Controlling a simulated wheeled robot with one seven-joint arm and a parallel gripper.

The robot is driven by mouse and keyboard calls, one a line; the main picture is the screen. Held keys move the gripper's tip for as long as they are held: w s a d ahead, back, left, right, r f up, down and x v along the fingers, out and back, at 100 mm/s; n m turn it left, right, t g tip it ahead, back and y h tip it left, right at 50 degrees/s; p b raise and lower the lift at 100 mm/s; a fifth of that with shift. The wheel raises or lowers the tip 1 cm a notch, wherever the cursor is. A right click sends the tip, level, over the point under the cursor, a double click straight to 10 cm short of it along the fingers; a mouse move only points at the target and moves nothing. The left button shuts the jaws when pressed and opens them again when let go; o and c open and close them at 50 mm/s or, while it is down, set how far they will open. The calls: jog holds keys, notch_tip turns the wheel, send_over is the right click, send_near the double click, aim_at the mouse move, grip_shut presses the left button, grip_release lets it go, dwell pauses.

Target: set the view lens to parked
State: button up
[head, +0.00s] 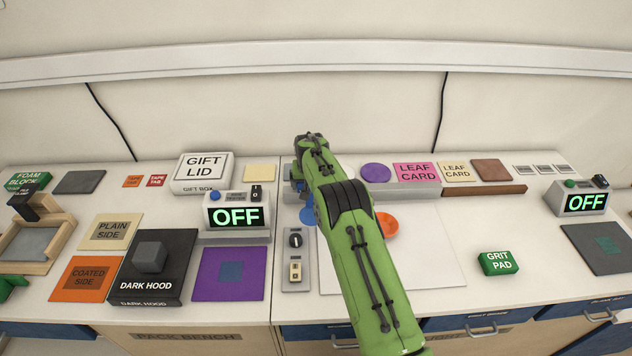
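I cannot pick out a view lens or a parked mark in the head view. My green arm reaches from the bottom edge up to the back of the bench, and its dark wrist end stands in front of the back ledge. My gripper's fingers are hidden by the arm, so I cannot tell what they touch. A grey control panel (289,261) with a black knob (295,240) and a small beige switch (295,271) lies just left of my arm. Its markings are too small to read.
Two displays read OFF, one left of my arm (236,216) and one at far right (584,203). An orange dish (387,224) lies beside my arm on a white sheet (430,258). A green grit pad (497,262) is at right; a dark hood (152,268) is at left.

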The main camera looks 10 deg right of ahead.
jog(key=o, duration=1.2)
jog(key=v, duration=1.5)
jog(key=shift+s+a+r, duration=0.15)
jog(key=shift+r, duration=0.2)
jog(key=s+r+n, duration=0.1)
jog(key=s+r, duration=0.6)
jog(key=s, duration=0.4)
jog(key=s+r, duration=0.7)
jog(key=s, duration=0.3)
jog(key=shift+n+t+y, duration=0.4)
jog(key=shift+n+t, duration=0.2)
jog(key=shift+n, duration=0.1)
jog(key=s+f, duration=0.1)
jog(key=s, duration=0.6)
jog(key=s+f, duration=0.2)
jog(key=s, duration=0.5)
jog(key=s+f, duration=0.2)
jog(key=s, duration=0.5)
jog(key=shift+d+f, duration=0.2)
